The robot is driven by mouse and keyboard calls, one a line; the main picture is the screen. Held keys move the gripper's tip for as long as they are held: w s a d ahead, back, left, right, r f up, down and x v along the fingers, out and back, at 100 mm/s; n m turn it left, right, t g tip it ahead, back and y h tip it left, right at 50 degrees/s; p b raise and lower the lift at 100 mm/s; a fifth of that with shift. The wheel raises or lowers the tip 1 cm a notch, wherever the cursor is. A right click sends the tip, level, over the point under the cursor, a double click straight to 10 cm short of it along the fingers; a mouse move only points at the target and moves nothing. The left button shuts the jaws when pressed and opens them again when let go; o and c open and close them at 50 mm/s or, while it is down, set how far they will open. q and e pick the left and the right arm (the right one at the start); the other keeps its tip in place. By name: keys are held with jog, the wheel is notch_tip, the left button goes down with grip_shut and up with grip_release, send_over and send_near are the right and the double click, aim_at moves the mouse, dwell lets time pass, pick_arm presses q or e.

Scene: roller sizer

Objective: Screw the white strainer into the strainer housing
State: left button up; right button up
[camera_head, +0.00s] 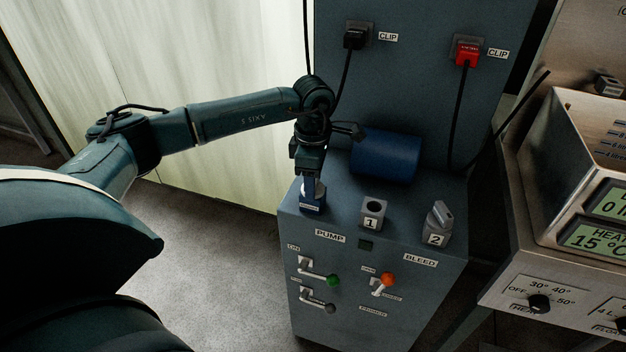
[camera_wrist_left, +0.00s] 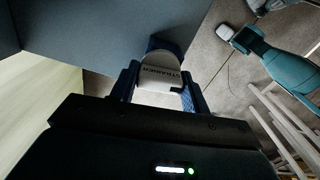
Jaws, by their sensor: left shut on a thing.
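My left gripper (camera_head: 313,182) points down over the left end of the grey pump cabinet's top. In the left wrist view its two blue fingers are shut on the white strainer (camera_wrist_left: 160,73), gripping it from both sides; lettering reading STRAINER shows on its face. A round blue part, seemingly the strainer housing (camera_wrist_left: 164,45), shows just beyond the strainer. In the head view a blue block with a white label (camera_head: 312,208) sits directly below the fingers. The strainer is hidden there by the gripper, and I cannot tell whether its thread is engaged. My right gripper is not visible.
A blue cylinder (camera_head: 385,157) lies behind on the cabinet top. Grey blocks marked 1 (camera_head: 372,216) and 2 (camera_head: 437,228) stand to the right. Levers with green (camera_head: 333,280) and orange (camera_head: 387,279) knobs stick out in front. Cables hang from the upright panel (camera_head: 410,90).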

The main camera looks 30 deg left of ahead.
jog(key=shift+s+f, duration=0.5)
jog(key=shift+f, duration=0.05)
pick_arm(q)
jog(key=o, duration=1.1)
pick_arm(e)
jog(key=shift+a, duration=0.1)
pick_arm(q)
jog(key=shift+o, duration=0.6)
jog(key=o, duration=0.5)
jog(key=shift+r, duration=0.1)
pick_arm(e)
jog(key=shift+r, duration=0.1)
pick_arm(q)
jog(key=shift+r+p, duration=1.7)
jog(key=shift+r, duration=0.65)
jog(key=shift+r+p, duration=0.65)
jog(key=shift+r, duration=0.45)
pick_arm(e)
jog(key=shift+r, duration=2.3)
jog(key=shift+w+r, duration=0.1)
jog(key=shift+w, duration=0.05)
